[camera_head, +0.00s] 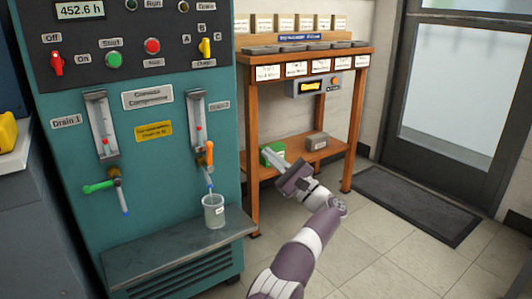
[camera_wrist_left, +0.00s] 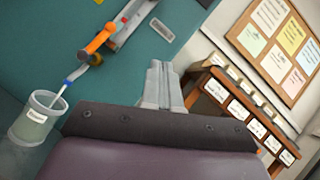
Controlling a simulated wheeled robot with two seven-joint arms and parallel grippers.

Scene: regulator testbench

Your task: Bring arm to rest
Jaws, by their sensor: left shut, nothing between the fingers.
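My left gripper (camera_head: 270,154) reaches up from the bottom middle of the head view, in front of the wooden stand and right of the teal test bench (camera_head: 135,240). Its fingers are pressed together and empty, and they also show in the left wrist view (camera_wrist_left: 161,75). The gripper is apart from the glass beaker (camera_head: 213,211), which stands on the bench's ledge below the Drain 2 valve with its orange handle (camera_head: 209,153). The beaker also shows at the left of the wrist view (camera_wrist_left: 35,117). My right gripper is not in view.
The wooden stand (camera_head: 252,110) holds labelled boxes and trays on top. A green box (camera_head: 272,152) and a grey box (camera_head: 317,141) sit on its lower shelf. A dark mat (camera_head: 415,203) lies before the door. The tiled floor at lower right is clear.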

